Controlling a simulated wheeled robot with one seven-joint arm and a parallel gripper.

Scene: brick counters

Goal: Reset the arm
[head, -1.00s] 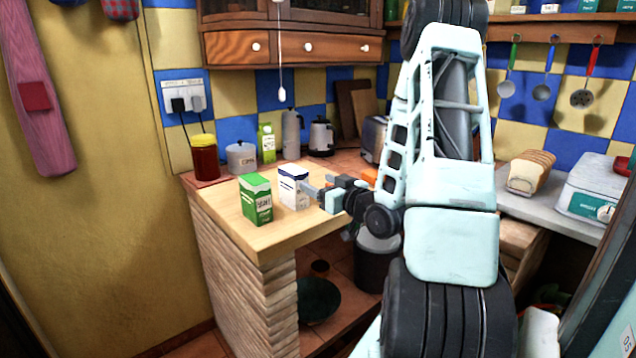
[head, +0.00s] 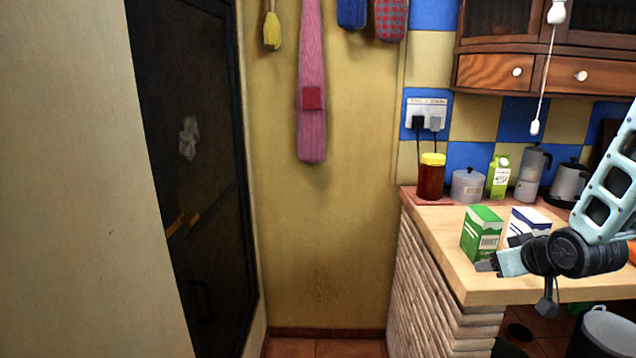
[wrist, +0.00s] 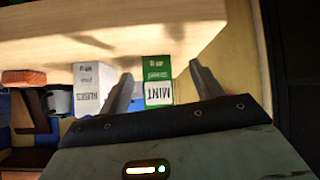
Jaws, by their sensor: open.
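My gripper (head: 488,265) is at the right in the head view, in front of the lower part of a green box (head: 481,233) on the wooden counter (head: 480,291). In the wrist view my gripper (wrist: 160,72) has its two fingers spread apart. The green box (wrist: 157,75), marked MINT, appears upside down between them, beyond the fingertips. A white and blue box (head: 528,220) stands to the right of the green one, partly hidden by my gripper. It also shows left of the fingers in the wrist view (wrist: 93,88). Nothing is held.
A red jar with a yellow lid (head: 431,177), a grey pot (head: 467,185), a green carton (head: 498,177) and a kettle (head: 568,183) stand at the counter's back. A dark door (head: 195,160) is at the left. The floor left of the counter looks clear.

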